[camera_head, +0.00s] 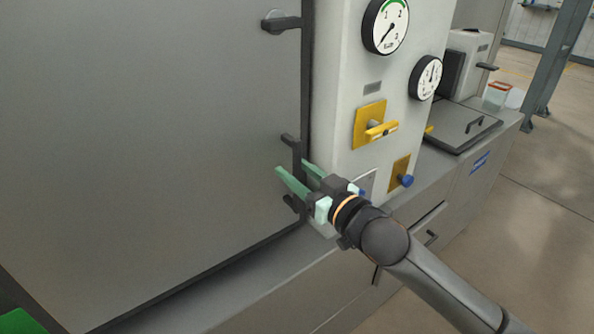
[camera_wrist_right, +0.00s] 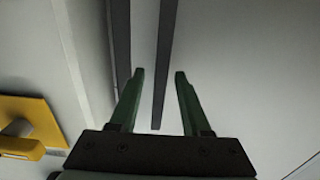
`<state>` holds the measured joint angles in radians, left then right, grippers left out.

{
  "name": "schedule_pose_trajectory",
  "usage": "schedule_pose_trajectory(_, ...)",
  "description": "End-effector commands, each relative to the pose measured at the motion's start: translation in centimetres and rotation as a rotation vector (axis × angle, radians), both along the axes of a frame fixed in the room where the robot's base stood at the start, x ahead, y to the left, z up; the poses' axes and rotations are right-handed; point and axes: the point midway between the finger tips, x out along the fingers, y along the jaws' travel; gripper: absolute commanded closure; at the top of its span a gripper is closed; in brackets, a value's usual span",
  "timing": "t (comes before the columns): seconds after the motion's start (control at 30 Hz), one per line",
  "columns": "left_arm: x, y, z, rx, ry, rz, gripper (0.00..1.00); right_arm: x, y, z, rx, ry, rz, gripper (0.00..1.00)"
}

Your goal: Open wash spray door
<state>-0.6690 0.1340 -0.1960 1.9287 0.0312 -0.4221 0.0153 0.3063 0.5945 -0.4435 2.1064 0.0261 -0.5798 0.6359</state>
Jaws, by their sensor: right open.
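The wash spray door (camera_head: 160,140) is the large flat grey panel filling the left of the head view. It looks closed against the white control column. Its dark bar handle (camera_head: 291,139) stands upright near the right edge, on short brackets. My right gripper (camera_head: 293,167) is open at the handle, with its green fingers either side of the bar. In the right wrist view, the dark bar (camera_wrist_right: 164,60) runs between the two spread fingertips of the gripper (camera_wrist_right: 160,72). I cannot tell whether either finger touches it. The fingers partly hide the handle in the head view. My left gripper is not in view.
The white control column (camera_head: 345,90) beside the door carries gauges (camera_head: 385,25), a yellow valve lever (camera_head: 381,130) and a blue knob (camera_head: 405,180). A grey ledge (camera_head: 270,275) runs below. A green thing (camera_head: 15,321) shows at the bottom left corner. Open floor lies right.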

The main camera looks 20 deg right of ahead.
Motion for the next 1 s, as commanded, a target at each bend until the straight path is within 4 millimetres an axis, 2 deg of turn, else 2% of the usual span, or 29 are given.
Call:
schedule_pose_trajectory(0.07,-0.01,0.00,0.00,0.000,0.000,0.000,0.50,-0.01,0.01,0.00,0.000,0.000,0.000,0.55)
schedule_pose_trajectory(0.47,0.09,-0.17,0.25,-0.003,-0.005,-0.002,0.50,-0.04,0.00,0.00,0.000,0.000,0.000,1.00)
schedule_pose_trajectory(1.0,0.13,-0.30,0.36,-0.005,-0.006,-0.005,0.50,-0.04,0.01,-0.01,0.000,0.000,0.000,1.00)
